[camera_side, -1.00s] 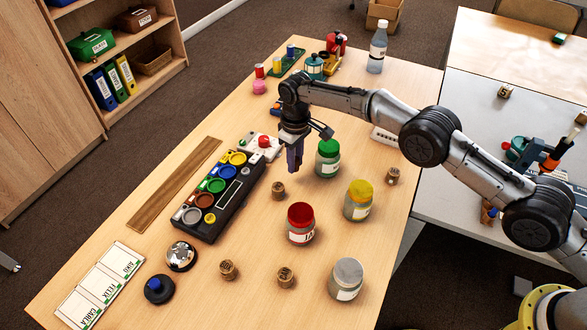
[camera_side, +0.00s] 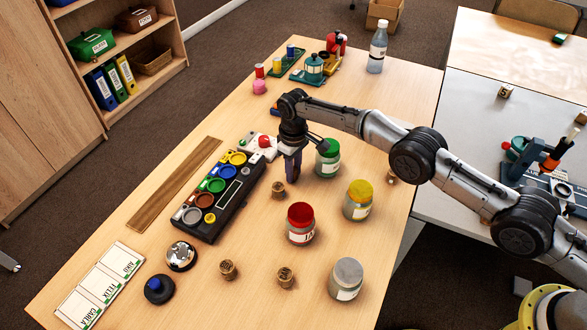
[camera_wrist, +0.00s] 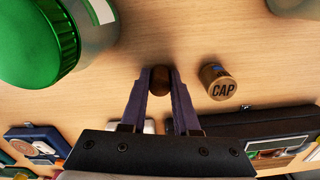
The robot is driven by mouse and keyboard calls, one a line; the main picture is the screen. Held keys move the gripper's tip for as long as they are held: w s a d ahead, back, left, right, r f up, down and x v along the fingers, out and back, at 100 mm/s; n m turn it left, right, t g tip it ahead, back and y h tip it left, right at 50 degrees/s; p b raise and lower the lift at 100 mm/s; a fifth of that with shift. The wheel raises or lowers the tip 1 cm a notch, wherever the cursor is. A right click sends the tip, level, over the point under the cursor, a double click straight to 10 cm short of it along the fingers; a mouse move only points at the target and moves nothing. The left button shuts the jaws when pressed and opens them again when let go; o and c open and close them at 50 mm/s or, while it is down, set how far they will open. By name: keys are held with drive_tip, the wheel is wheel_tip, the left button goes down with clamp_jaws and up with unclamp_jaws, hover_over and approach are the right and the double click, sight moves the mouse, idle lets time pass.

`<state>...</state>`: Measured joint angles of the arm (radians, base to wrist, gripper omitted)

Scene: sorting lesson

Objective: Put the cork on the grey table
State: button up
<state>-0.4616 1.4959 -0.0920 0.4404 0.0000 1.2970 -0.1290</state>
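My gripper (camera_side: 291,184) points down over the wooden table, left of the green-lidded jar. In the wrist view, its two purple fingers (camera_wrist: 160,74) close on a small, dark brown, rounded piece that looks like a cork (camera_wrist: 161,78). The fingers hide its sides, and I cannot read any mark on it. A light brown cork-like piece marked CAP (camera_wrist: 217,81) stands on the table beside the fingers, apart from them; it also shows in the side view (camera_side: 278,189). The grey table (camera_side: 480,125) is at the right, beyond the wooden table.
Jars with green (camera_side: 328,147), yellow (camera_side: 360,192), red (camera_side: 301,213) and grey (camera_side: 348,270) lids stand nearby. Several similar brown pieces (camera_side: 228,270) stand around. A black tray with coloured rings (camera_side: 238,205) lies left. The grey table has bare room near its back left.

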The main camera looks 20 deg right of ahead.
drive_tip(key=o, duration=0.4)
wheel_tip(320, 180, up, 12)
drive_tip(key=shift+r, duration=0.2)
idle(0.4)
